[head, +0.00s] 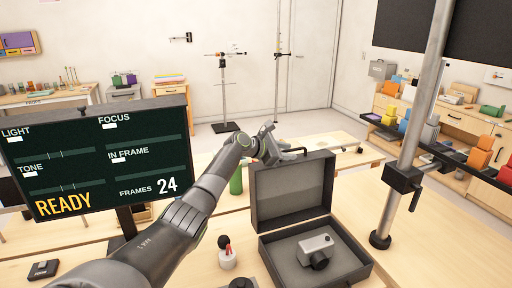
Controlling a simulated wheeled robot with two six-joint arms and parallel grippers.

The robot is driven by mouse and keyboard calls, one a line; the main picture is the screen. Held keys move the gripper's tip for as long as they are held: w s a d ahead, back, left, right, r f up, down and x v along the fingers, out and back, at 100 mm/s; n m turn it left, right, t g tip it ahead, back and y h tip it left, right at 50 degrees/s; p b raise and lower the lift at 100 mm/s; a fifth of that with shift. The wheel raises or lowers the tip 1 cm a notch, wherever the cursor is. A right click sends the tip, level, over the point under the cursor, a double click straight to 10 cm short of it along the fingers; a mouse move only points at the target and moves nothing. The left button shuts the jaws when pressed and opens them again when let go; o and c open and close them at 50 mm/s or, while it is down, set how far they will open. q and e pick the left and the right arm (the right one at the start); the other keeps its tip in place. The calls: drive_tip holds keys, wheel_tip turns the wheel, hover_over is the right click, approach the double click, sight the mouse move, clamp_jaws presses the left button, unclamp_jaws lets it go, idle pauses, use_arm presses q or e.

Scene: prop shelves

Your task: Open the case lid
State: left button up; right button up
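The dark grey case (355,277) sits on the wooden table at the lower right of the head view. Its lid (291,192) stands up, roughly upright, at the back of the case. A light grey camera (316,246) with a dark lens lies inside the case. My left gripper (288,152) is at the top left edge of the lid. I cannot tell whether it touches the lid or how far its fingers are apart. My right gripper is not in view.
A monitor (95,155) reading READY stands at left. A metal pole with a clamp (402,178) rises right of the case. A green bottle (236,182) stands behind my arm.

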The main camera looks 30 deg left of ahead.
use_arm(q)
drive_tip(key=b+v, duration=0.2)
drive_tip(key=v, duration=1.1)
drive_tip(key=shift+b, duration=0.35)
drive_tip(key=shift+c, duration=0.2)
